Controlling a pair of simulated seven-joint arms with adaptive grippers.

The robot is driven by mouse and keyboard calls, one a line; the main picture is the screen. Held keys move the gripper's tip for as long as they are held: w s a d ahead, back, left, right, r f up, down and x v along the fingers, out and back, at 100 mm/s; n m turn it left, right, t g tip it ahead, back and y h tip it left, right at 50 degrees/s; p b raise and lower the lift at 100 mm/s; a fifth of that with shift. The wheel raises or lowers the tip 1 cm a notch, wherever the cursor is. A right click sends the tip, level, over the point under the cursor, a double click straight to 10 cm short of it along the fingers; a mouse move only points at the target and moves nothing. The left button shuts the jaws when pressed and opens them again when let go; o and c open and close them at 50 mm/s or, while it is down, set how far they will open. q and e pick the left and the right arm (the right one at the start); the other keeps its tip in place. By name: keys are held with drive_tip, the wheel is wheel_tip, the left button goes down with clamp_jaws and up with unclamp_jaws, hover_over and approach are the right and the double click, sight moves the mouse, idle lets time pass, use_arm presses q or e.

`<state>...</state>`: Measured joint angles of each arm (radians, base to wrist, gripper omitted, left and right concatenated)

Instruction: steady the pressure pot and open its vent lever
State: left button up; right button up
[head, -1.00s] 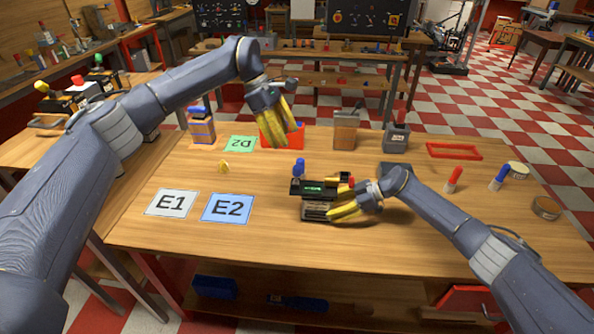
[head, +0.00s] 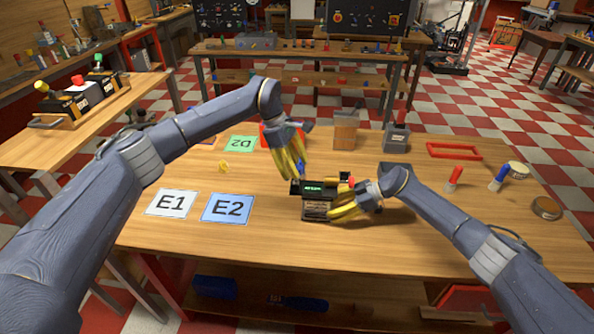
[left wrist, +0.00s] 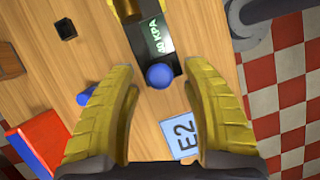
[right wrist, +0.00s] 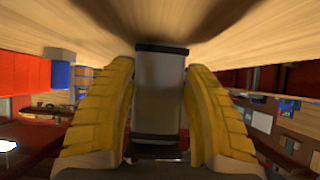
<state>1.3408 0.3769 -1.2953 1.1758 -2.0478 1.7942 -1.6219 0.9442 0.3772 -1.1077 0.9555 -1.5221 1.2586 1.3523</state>
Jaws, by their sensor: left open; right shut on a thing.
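The pressure pot (head: 316,208) stands near the middle of the table, a boxy body with a dark top and a lit green display (head: 312,188). A blue ball-shaped knob (left wrist: 159,76) sits at the end of its dark top. My left gripper (head: 293,177) is open just above that knob; in the left wrist view the knob shows between the spread fingertips, and I cannot tell whether they touch it. My right gripper (head: 338,212) is shut on the pot's right side. The right wrist view shows the pot's grey body (right wrist: 158,90) between both yellow fingers.
Cards E1 (head: 171,203), E2 (head: 227,208) and D2 (head: 242,143) lie left of the pot. A red bin (head: 268,135) and a wooden box (head: 346,132) stand behind. The front table strip is clear.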

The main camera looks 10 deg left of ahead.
use_arm(q)
drive_tip(key=shift+s+d+f, duration=0.1)
drive_tip(key=shift+d+f, duration=0.2)
drive_tip(key=shift+f, duration=0.35)
clamp_jaws()
